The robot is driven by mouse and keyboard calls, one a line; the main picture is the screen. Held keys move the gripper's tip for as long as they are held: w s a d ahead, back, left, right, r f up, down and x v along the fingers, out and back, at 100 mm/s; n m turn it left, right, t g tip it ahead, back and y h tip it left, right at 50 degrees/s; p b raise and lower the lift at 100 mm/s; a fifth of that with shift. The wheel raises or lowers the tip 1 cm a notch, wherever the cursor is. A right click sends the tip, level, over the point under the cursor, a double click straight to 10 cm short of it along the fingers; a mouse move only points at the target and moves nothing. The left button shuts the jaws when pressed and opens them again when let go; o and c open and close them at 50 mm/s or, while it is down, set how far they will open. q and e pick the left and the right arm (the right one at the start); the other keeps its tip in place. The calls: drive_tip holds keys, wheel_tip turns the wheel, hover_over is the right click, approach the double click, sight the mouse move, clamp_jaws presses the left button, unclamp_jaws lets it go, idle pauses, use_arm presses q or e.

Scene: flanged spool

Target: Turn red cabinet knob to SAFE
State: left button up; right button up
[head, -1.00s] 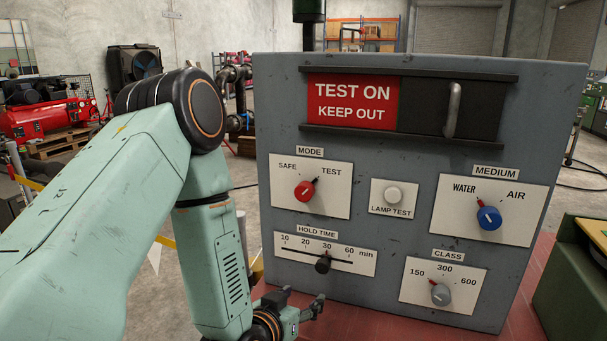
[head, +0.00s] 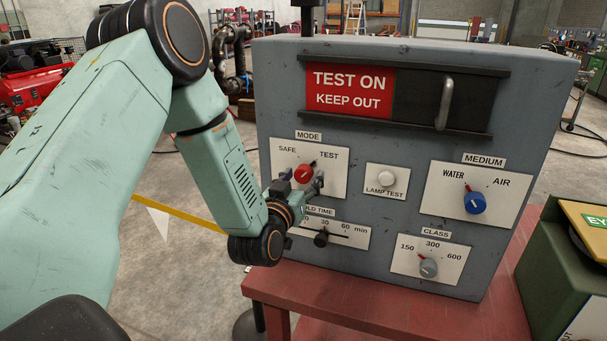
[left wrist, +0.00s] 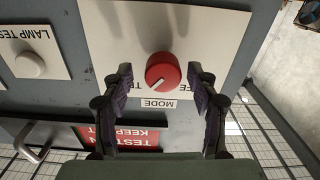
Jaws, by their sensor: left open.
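The red cabinet knob (head: 303,174) sits on the white MODE plate (head: 334,186), with SAFE printed at upper left and TEST at upper right. Its pointer is toward TEST. My left gripper (head: 301,183) is open, with its fingertips at the plate on either side of the knob. In the left wrist view, the scene is upside down; the red knob (left wrist: 162,71) stands between the spread fingers of my left gripper (left wrist: 159,78), with a gap on each side. The fingers partly hide the SAFE and TEST labels there. My right gripper is not in view.
The grey cabinet (head: 400,150) stands on a red table (head: 285,290). Close by are the LAMP TEST button (head: 386,178), HOLD TIME slider (head: 321,239), blue MEDIUM knob (head: 474,203) and grey CLASS knob (head: 428,267). A handle (head: 444,103) sticks out beside the TEST ON sign (head: 349,91).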

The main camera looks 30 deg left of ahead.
use_arm(q)
drive_tip(key=shift+w+a+f, duration=0.15)
drive_tip(key=shift+w+a, duration=0.35)
drive_tip(key=shift+w, duration=0.15)
drive_tip(key=shift+d, duration=0.35)
drive_tip(key=shift+c, duration=1.2)
drive_tip(key=shift+a, duration=0.2)
drive_tip(key=c, duration=0.9)
